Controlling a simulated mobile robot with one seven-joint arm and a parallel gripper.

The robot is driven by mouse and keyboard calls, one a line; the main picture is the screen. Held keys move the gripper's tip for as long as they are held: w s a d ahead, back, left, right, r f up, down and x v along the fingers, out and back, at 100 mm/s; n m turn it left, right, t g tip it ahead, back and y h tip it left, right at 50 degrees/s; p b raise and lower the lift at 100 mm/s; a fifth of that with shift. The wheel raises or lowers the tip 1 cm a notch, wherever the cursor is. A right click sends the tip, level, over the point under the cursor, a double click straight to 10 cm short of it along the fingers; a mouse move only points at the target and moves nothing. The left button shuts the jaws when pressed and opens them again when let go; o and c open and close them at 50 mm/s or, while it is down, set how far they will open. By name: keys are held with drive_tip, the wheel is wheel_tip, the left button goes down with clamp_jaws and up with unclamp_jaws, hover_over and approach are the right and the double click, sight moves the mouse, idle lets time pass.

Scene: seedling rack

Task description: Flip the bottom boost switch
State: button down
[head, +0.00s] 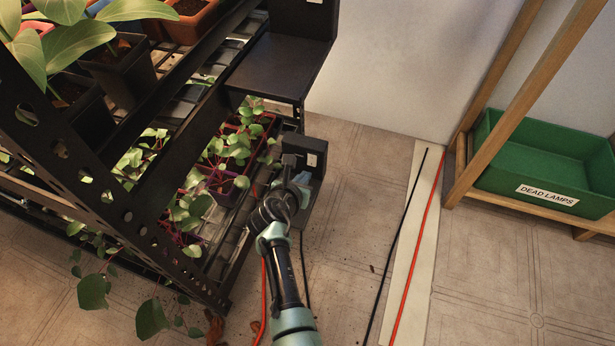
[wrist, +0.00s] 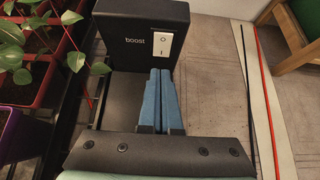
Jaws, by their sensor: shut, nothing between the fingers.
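The bottom boost switch is a white rocker marked O and I on a black box (wrist: 120,35) lettered "boost", seen in the wrist view. The switch (wrist: 162,50) also shows small in the head view (head: 312,160), on the black box beside the lower shelf. My gripper (wrist: 162,72) is shut and empty, its blue fingers close together. In the wrist view the fingertips appear just below the switch; whether they touch it I cannot tell. In the head view my arm reaches down to the box, and its wrist hides part of the box and the fingertips.
Red and purple pots with trailing seedlings (head: 232,150) crowd the lower shelf left of my gripper. A black rack upright (head: 110,190) stands left of my arm. A green "DEAD LAMPS" bin (head: 550,150) sits right. Black and red cables cross a floor strip (head: 412,240).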

sight(312, 160)
drive_tip(key=shift+w+d+f+b, duration=0.1)
drive_tip(key=shift+w+d+b, duration=0.1)
drive_tip(key=shift+w+b, duration=0.4)
drive_tip(key=shift+w+d+f+b, duration=0.1)
drive_tip(key=shift+w+d+b, duration=0.2)
drive_tip(key=shift+w, duration=0.35)
drive_tip(key=shift+a, duration=0.1)
